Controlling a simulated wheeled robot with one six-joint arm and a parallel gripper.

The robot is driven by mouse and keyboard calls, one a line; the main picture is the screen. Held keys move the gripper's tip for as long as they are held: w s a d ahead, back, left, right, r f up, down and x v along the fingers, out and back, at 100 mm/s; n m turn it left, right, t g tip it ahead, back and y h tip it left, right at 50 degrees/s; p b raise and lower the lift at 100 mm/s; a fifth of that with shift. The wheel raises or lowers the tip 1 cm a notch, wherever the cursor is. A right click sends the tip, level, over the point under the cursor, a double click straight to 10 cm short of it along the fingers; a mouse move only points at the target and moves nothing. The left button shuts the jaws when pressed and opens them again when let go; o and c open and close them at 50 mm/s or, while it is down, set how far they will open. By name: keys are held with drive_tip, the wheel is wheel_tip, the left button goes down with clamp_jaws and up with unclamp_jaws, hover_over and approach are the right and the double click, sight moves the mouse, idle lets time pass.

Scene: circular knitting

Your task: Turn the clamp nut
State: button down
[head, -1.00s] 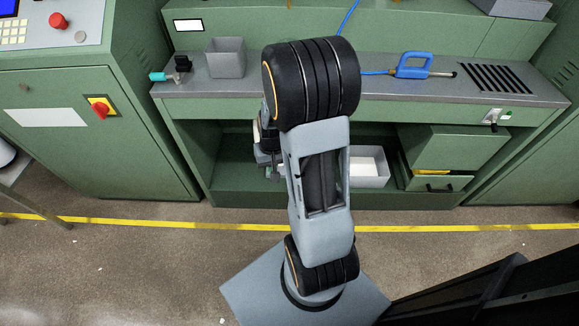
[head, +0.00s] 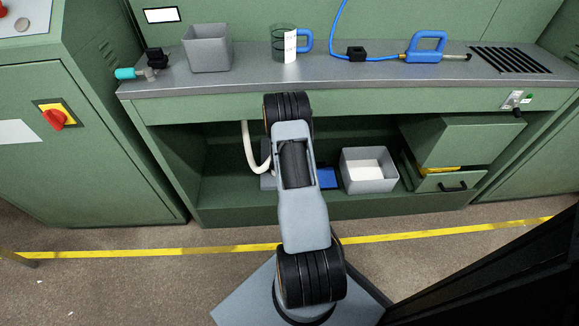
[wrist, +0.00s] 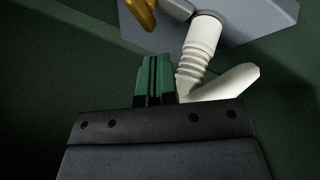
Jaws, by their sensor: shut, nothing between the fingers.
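In the wrist view a brass-coloured part (wrist: 142,12), perhaps the clamp nut, shows at the top edge and is cut off by the frame. It lies beside a grey plate-like body (wrist: 240,18). A white hose with a ribbed end (wrist: 199,52) meets that body and bends away to the right. My gripper (wrist: 155,62) has green fingers pressed together, empty, just left of the ribbed hose and below the brass part. In the head view the white hose (head: 247,150) hangs in the open bay under the bench; my arm hides my gripper there.
The green bench's grey top (head: 350,75) overhangs the bay. A grey bin with white contents (head: 370,180) stands right of my arm, and a blue item (head: 328,178) lies between them.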

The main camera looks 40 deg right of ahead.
drive_tip(key=b+x, duration=0.2)
drive_tip(key=x, duration=0.5)
drive_tip(key=shift+d+f+b, duration=0.1)
drive_tip(key=shift+f+b, duration=0.1)
drive_tip(key=shift+b, duration=0.15)
drive_tip(key=shift+d, duration=0.35)
drive_tip(key=shift+w+a, duration=0.1)
drive_tip(key=shift+a, duration=0.15)
drive_tip(key=shift+w+r+p, duration=0.1)
drive_tip(key=shift+w+p, duration=0.1)
drive_tip(key=shift+p, duration=0.45)
drive_tip(key=shift+w+d+p, duration=0.45)
drive_tip(key=shift+d+p, duration=0.15)
drive_tip(key=shift+p, duration=0.15)
drive_tip(key=shift+w+d, duration=0.1)
drive_tip(key=shift+w, duration=0.05)
